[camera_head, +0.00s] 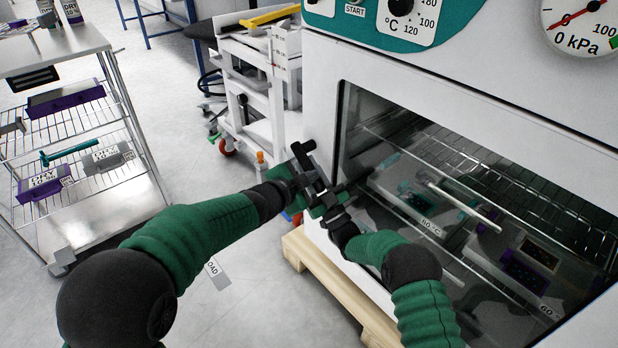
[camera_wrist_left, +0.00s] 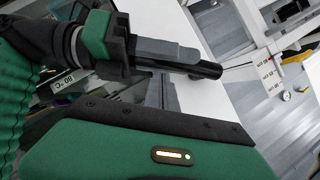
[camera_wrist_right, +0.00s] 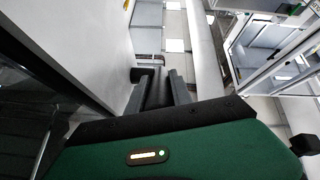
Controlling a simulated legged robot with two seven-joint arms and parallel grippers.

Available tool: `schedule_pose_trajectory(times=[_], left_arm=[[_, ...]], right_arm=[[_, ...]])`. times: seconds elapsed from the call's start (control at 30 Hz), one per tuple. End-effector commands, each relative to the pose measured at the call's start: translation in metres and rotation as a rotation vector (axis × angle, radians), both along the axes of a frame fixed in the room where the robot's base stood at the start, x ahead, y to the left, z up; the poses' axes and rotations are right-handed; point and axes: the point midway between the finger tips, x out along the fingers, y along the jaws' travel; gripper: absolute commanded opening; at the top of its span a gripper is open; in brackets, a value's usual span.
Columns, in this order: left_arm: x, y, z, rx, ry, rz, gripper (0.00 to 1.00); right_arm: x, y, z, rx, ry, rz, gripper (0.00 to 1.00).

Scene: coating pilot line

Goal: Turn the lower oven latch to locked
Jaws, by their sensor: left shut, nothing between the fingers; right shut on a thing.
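The white oven (camera_head: 318,112) fills the right of the head view, its glass door (camera_head: 450,190) shut. Both hands crowd together at the door's left edge. My right gripper (camera_head: 308,165) is shut on a dark piece, apparently the latch handle (camera_wrist_right: 155,88), which shows between its fingers in the right wrist view. In the left wrist view, a black tip (camera_wrist_left: 208,70) extends past the right gripper's fingers. My left gripper (camera_head: 330,190) is shut and empty, close beside the right one. The hands hide the latch's mounting, so its angle and whether it is locked cannot be told.
A wire-shelf cart (camera_head: 95,115) with purple-fronted boxes stands at the left. A white trolley (camera_head: 262,105) stands behind the hands. A wooden pallet (camera_head: 335,290) lies under the oven. Trays show through the glass.

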Motion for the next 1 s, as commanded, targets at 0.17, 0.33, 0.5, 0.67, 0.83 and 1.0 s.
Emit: schedule_pose_trajectory(times=[0.17, 0.33, 0.5, 0.67, 0.83, 1.0], left_arm=[[0.007, 0.002, -0.009, 0.0, 0.0, 0.0, 0.0], [0.007, 0.002, -0.009, 0.001, -0.001, 0.0, 0.0], [0.009, 0.003, -0.012, 0.0, 0.001, 0.001, 0.0], [0.015, 0.006, -0.022, 0.002, 0.003, 0.004, 0.0], [0.016, 0.007, -0.025, 0.004, 0.008, 0.007, 0.0], [0.015, 0.007, -0.024, 0.004, 0.007, 0.006, 0.0]], right_arm=[[0.0, -0.002, -0.006, -0.004, 0.009, -0.003, 0.0], [0.0, -0.002, -0.006, -0.004, 0.009, -0.003, 0.0], [0.0, -0.002, -0.006, -0.004, 0.009, -0.003, 0.0], [0.0, -0.001, -0.005, -0.002, 0.007, -0.001, 0.0], [0.0, 0.0, -0.003, 0.0, 0.002, 0.003, 0.0], [-0.001, 0.0, -0.001, 0.0, -0.003, 0.004, 0.48]])
